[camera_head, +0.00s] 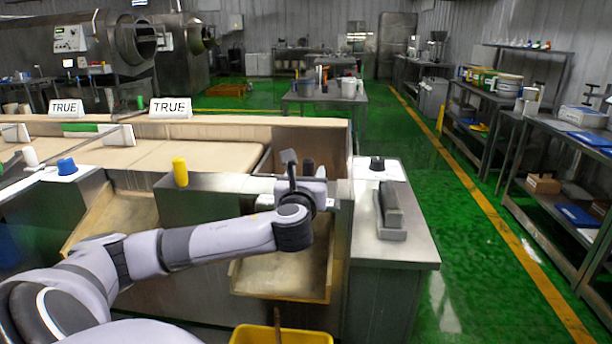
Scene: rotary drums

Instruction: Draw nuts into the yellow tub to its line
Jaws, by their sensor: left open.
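The yellow tub (250,336) is at the bottom edge of the head view, below a wooden chute (280,277); only its rim and upper part show. Its line and the level inside cannot be seen. A thin brown upright strip (277,322) shows at the tub, below the chute lip; I cannot tell what it is. My left gripper (298,165) is open above the chute, at the metal front of the bin. Whether it touches anything there is unclear. My right gripper is out of view.
A yellow knob (180,172), a blue knob (67,166) and a black knob (377,163) stand along the counter. A grey block-shaped device (390,212) sits on the right metal counter (408,244). Signs reading TRUE (170,107) stand behind. Green floor is free at right, before shelves.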

